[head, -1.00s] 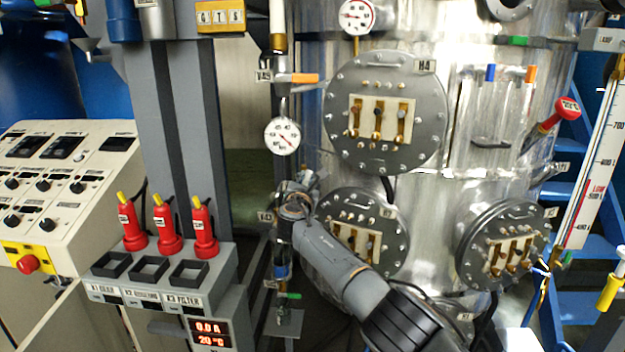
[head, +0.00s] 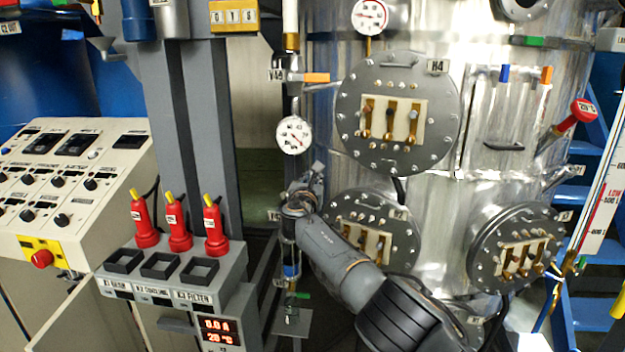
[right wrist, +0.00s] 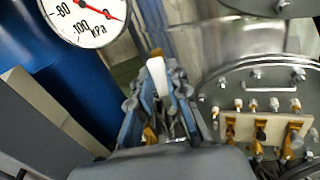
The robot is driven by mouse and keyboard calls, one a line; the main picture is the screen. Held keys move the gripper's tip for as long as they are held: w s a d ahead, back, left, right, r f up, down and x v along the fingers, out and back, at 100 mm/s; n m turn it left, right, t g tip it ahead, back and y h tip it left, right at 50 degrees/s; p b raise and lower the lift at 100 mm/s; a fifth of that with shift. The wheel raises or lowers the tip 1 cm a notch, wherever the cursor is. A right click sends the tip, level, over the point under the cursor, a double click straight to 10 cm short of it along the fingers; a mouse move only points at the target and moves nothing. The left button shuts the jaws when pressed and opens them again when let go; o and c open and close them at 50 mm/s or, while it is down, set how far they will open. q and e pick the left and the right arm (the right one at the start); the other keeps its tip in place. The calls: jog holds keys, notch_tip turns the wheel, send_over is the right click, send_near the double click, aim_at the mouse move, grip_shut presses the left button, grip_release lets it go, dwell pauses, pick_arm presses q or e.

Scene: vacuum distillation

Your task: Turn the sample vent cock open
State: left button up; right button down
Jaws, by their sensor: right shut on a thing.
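My right gripper (head: 303,190) is at the thin vertical sample pipe left of the steel vessel, just below a round gauge (head: 293,135). In the right wrist view its two fingers (right wrist: 162,95) are closed around a narrow white handle (right wrist: 157,72) with a brown end, which appears to be the vent cock's lever. In the head view the gripper hides this handle, so I cannot tell its turn angle there. A green-handled cock (head: 298,295) sits lower on the same line. My left gripper is out of view.
An orange-handled valve (head: 315,77) is above the gauge. Bolted flanges with brass terminals (head: 398,115) stand to the right, close to my arm. A grey post and a switch box with red plugs (head: 178,230) stand to the left. The gauge (right wrist: 90,18) is near the wrist.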

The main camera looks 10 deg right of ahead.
jog(key=c, duration=1.3)
grip_release()
jog(key=shift+f, duration=0.15)
jog(key=shift+s+a, duration=0.1)
jog(key=shift+v, duration=5.9)
